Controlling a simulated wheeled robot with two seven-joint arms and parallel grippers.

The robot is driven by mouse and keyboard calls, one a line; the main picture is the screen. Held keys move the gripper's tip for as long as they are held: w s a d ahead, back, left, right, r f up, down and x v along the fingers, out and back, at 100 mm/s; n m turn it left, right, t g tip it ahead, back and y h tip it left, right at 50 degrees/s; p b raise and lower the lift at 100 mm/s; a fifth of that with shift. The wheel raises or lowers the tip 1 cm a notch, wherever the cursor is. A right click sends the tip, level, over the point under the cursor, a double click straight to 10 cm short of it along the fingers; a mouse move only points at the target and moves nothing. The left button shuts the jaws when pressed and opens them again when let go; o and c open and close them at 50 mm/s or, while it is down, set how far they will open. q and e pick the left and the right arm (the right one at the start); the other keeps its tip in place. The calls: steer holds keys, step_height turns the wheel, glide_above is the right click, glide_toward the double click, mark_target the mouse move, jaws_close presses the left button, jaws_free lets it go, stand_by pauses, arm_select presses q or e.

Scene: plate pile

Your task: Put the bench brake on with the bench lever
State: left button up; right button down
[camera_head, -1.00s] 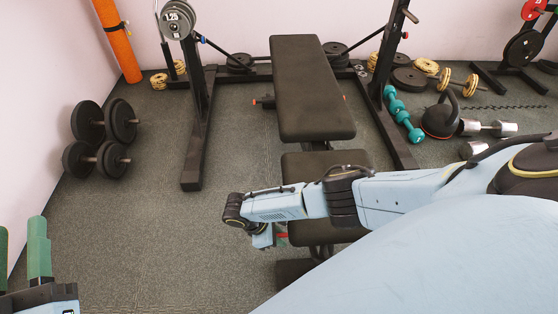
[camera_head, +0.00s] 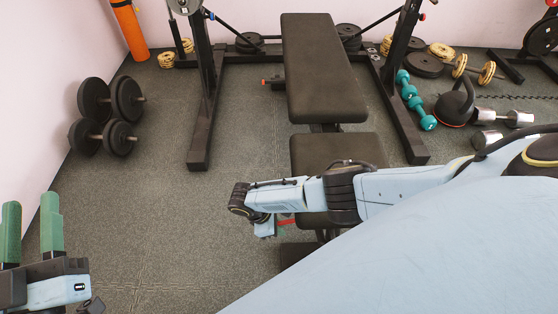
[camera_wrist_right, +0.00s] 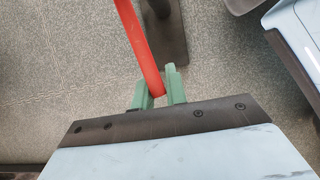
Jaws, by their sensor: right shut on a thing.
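The weight bench (camera_head: 322,65) has a long dark back pad and a shorter seat pad (camera_head: 338,150). A red bar, the bench lever (camera_head: 287,222), shows in a small part beside my right gripper (camera_head: 268,229), below the seat. In the right wrist view the red lever (camera_wrist_right: 138,42) runs down between the green fingers of my right gripper (camera_wrist_right: 158,85), which is shut on it. My right forearm hides part of the bench's lower frame. My left gripper (camera_head: 31,222) is at the lower left, its green fingers apart and empty, far from the bench. The bench brake cannot be made out.
A black rack upright (camera_head: 203,110) stands left of the bench and another (camera_head: 402,100) right of it. Dark dumbbells (camera_head: 108,112) lie by the left wall. Teal dumbbells (camera_head: 415,100) and a kettlebell (camera_head: 455,103) lie at the right. The floor left of the bench is clear.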

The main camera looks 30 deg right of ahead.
steer(key=shift+d+f, duration=0.15)
steer(key=shift+d, duration=0.35)
steer(key=shift+f, duration=0.7)
steer(key=c, duration=1.3)
jaws_free()
steer(key=shift+c, duration=0.2)
steer(key=p+v, duration=0.7)
steer(key=v, duration=0.6)
steer(key=shift+a+r, duration=0.2)
steer(key=shift+a, duration=0.3)
